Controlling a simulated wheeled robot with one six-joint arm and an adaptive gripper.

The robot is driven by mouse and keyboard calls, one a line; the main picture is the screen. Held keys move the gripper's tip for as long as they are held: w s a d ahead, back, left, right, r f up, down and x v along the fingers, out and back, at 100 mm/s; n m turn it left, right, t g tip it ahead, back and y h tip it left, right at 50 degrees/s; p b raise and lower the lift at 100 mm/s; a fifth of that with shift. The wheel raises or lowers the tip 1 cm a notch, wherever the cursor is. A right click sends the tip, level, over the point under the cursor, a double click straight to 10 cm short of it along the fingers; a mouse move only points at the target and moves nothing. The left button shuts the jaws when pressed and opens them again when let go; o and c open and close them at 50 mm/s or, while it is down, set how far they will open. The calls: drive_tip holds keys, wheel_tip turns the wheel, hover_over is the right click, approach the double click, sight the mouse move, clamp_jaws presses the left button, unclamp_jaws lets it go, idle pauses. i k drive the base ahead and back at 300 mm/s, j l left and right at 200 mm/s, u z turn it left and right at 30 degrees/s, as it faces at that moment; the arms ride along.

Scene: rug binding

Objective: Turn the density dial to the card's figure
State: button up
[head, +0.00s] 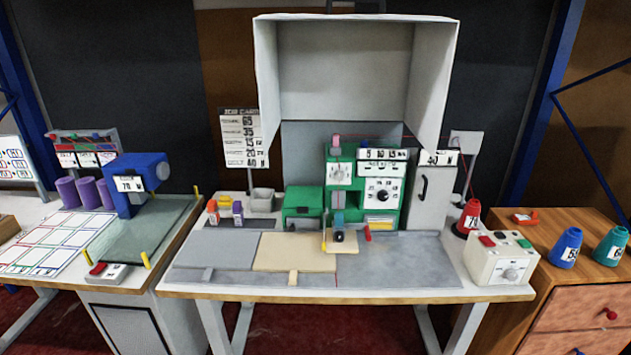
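A white job card (240,137) hangs behind the left of the middle bench, with several rows of words and figures. The words are too small to read; the lowest figure looks like 40. The green machine (312,222) stands at the back of the bench. It carries a round dial (340,172) on its upper left and a larger numbered dial face (383,194) with a dark knob on its right. A third dial (511,273) is on the pale control box at the right. I cannot tell which is the density dial. My gripper does not show.
A white hood (430,85) overhangs the machine. A grey cabinet (430,195) and red cone (468,217) stand at its right. Small bottles (237,212) stand at its left. The bench front (400,260) is mostly clear. A blue machine (135,183) is on the left table.

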sight(383, 195)
drive_tip(key=i+l, duration=0.1)
drive_tip(key=i, duration=0.55)
drive_tip(key=i+l, duration=0.1)
drive_tip(key=i, duration=0.6)
